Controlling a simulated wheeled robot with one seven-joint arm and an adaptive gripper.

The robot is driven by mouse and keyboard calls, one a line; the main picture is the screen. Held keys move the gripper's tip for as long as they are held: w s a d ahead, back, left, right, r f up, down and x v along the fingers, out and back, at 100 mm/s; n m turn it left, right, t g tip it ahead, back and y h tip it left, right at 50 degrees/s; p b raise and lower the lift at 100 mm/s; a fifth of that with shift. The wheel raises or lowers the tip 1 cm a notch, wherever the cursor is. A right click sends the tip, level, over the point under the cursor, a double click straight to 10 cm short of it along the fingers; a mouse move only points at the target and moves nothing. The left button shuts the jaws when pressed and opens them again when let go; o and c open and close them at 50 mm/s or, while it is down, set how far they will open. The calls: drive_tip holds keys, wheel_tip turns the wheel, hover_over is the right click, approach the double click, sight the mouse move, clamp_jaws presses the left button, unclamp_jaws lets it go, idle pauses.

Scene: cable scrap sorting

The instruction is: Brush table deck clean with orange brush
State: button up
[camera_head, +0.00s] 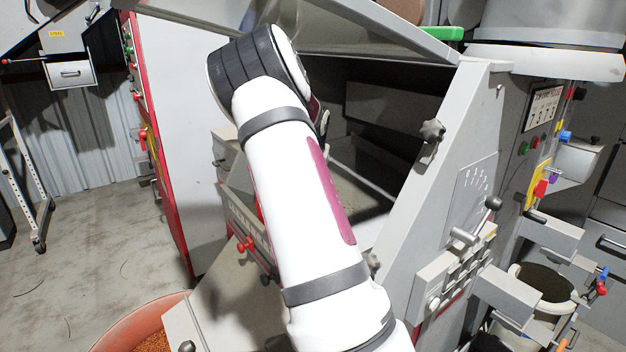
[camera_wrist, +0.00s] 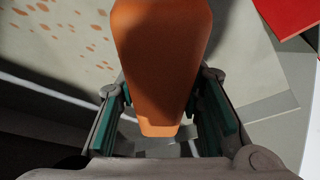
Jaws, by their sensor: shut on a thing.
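My gripper (camera_wrist: 168,125) is shut on the orange brush (camera_wrist: 160,60) in the wrist view. The fingers stand on both sides of the brush's orange body, which fills the middle of the picture. The brush's bristles are not visible. Behind it at the upper left is a pale deck surface (camera_wrist: 45,50) with scattered orange-brown specks. In the head view my white arm reaches into the grey machine, and it hides the gripper and the brush. Part of the deck (camera_head: 360,195) shows inside the machine, in shadow.
The machine's grey side panel (camera_head: 440,170) with knobs and levers stands right of my arm. A raised clear cover (camera_head: 300,22) hangs above. An orange tub (camera_head: 125,330) with granules is at the lower left. A red object (camera_wrist: 288,15) shows at the wrist view's upper right.

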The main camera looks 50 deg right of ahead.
drive_tip(key=shift+w+f+b, duration=0.15)
drive_tip(key=shift+f+b, duration=0.45)
drive_tip(key=shift+f, duration=0.35)
idle(0.4)
drive_tip(key=shift+s+a+p, duration=0.15)
drive_tip(key=shift+s+p, duration=0.1)
drive_tip(key=shift+s, duration=0.55)
drive_tip(key=shift+s+a+p, duration=0.15)
drive_tip(key=shift+s+p, duration=0.05)
drive_tip(key=shift+s, duration=0.6)
drive_tip(key=shift+s+a+f, duration=0.2)
drive_tip(key=shift+s+a, duration=0.05)
drive_tip(key=shift+s, duration=0.7)
drive_tip(key=shift+s+a+f, duration=0.2)
drive_tip(key=shift+s, duration=0.7)
drive_tip(key=shift+s+a+f, duration=0.2)
drive_tip(key=shift+s+a, duration=0.05)
drive_tip(key=shift+s, duration=0.7)
drive_tip(key=shift+s+a+f+b, duration=0.15)
drive_tip(key=shift+s+a+b, duration=0.1)
drive_tip(key=shift+s, duration=0.7)
drive_tip(key=shift+s+a+f+b, duration=0.1)
drive_tip(key=shift+s+a+b, duration=0.15)
drive_tip(key=shift+s, duration=0.7)
drive_tip(key=shift+s+a+f+b, duration=0.15)
drive_tip(key=shift+s+a+b, duration=0.1)
drive_tip(key=shift+s, duration=0.7)
